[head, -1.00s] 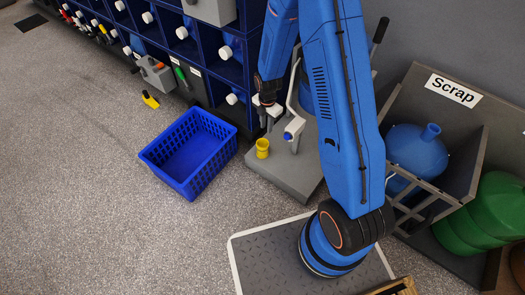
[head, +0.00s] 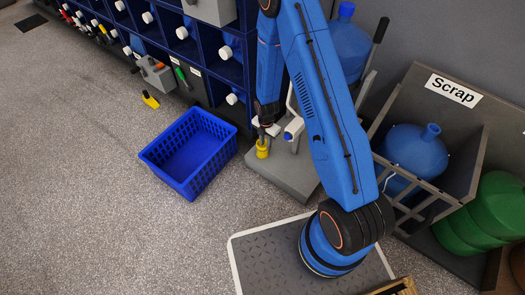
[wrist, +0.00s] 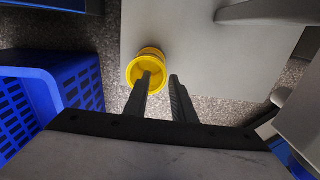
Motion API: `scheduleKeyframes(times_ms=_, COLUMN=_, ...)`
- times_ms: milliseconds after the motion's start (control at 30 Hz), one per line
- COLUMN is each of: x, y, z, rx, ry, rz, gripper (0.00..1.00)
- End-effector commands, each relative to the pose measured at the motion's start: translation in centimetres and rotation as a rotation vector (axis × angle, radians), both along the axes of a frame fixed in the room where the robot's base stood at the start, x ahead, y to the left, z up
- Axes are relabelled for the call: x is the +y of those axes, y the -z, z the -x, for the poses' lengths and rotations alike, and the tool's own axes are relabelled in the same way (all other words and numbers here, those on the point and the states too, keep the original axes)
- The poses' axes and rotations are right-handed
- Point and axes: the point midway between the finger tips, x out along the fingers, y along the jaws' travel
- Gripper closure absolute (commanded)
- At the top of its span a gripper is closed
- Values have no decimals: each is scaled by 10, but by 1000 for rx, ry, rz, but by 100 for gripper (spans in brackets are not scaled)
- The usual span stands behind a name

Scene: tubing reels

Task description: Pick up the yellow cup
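The yellow cup (head: 262,149) stands upright on the left part of a grey platform, close to the blue crate. In the wrist view the cup (wrist: 135,76) shows from above with its open mouth toward me. My gripper (wrist: 162,80) is open: its two dark fingers are apart. The left fingertip overlaps the cup's mouth in the picture, and the right finger is to the right of the cup's rim. In the head view my gripper (head: 262,132) is just above the cup. I cannot tell whether a finger touches it.
A blue crate (head: 190,153) stands on the floor left of the platform (head: 290,177). Blue shelving (head: 190,45) with white-capped bottles runs behind. A grey Scrap bin (head: 470,122) with a blue jug is at the right. Open floor (head: 80,200) lies at the left.

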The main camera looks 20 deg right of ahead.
Motion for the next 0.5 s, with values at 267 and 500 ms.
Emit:
scheduleKeyframes(times_ms=267, x=0, y=23, z=0, rx=1, ry=0, rz=1, gripper=77)
scheduleKeyframes(times_ms=500, x=-1, y=32, z=1, rx=1, ry=1, rz=0, gripper=77)
